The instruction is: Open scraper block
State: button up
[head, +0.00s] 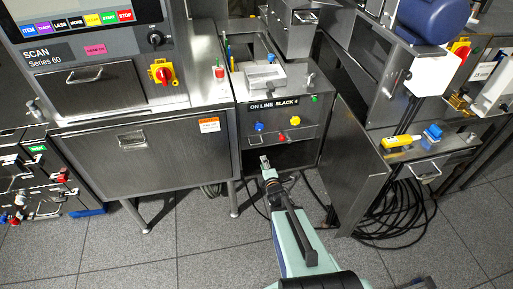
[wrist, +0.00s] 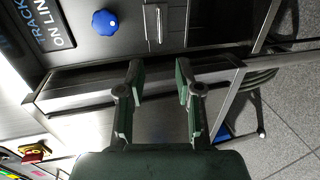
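No part in view is labelled as a scraper block, so I cannot tell which one it is. My gripper (head: 265,162) is in front of the lower edge of the cabinet panel marked "ON LINE" (head: 274,104). In the wrist view my gripper (wrist: 160,82) is open, with nothing between its fingers. A blue knob (wrist: 104,22) and a small metal handle (wrist: 155,24) show beyond the fingertips.
A dark opening (head: 293,154) lies under the panel. A grey door panel (head: 352,165) stands to the right, with black cables (head: 405,212) behind it. The "SCAN Series 60" cabinet (head: 140,155) stands to the left. The tiled floor (head: 190,255) in front is mostly clear.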

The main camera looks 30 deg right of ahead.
aim_at(256, 144)
jog(key=b+x, duration=0.7)
jog(key=x, duration=0.8)
jog(key=shift+w+f+b, duration=0.15)
jog(key=shift+w+b, duration=0.1)
jog(key=shift+b, duration=0.05)
grip_shut()
